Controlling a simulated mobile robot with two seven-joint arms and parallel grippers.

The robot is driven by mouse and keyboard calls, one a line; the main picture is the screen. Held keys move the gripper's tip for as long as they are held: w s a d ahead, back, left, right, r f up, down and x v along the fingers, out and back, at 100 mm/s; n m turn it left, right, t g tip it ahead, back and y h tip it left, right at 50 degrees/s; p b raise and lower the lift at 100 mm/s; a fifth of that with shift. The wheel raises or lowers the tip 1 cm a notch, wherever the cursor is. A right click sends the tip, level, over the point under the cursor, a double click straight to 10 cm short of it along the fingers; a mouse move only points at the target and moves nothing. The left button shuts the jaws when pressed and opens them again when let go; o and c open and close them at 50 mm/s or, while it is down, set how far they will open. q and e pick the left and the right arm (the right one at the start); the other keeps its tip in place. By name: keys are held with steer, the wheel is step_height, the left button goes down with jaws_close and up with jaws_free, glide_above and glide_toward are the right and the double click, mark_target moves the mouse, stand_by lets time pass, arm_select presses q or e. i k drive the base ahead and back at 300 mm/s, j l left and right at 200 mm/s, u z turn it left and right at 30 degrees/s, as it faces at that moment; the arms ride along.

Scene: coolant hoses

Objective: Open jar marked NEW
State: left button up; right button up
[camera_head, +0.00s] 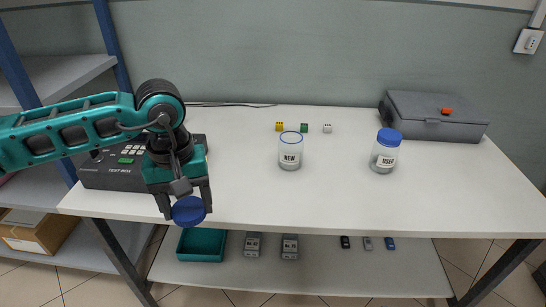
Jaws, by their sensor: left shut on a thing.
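The jar marked NEW (290,157) stands upright on the white table, left of the picture's right half. Its top is uncovered, and a blue ring shows around its rim. My left gripper (187,203) is shut on a round blue lid (189,211) and holds it near the table's front edge, left of the NEW jar and apart from it. The jar marked USED (386,158) stands upright to the right, with a blue lid (389,137) on it. My right gripper is not in view.
A dark test box (112,172) stands at the table's left, behind my left arm. Small yellow (279,126), green (304,128) and white (327,128) cubes lie behind the NEW jar. The front middle is clear.

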mark_target(291, 142)
steer(key=i+j+z, duration=0.1)
steer(key=z, duration=1.55)
steer(key=i+j, duration=0.1)
steer(key=j, duration=0.55)
steer(key=i+j, duration=0.15)
steer(key=j, duration=0.2)
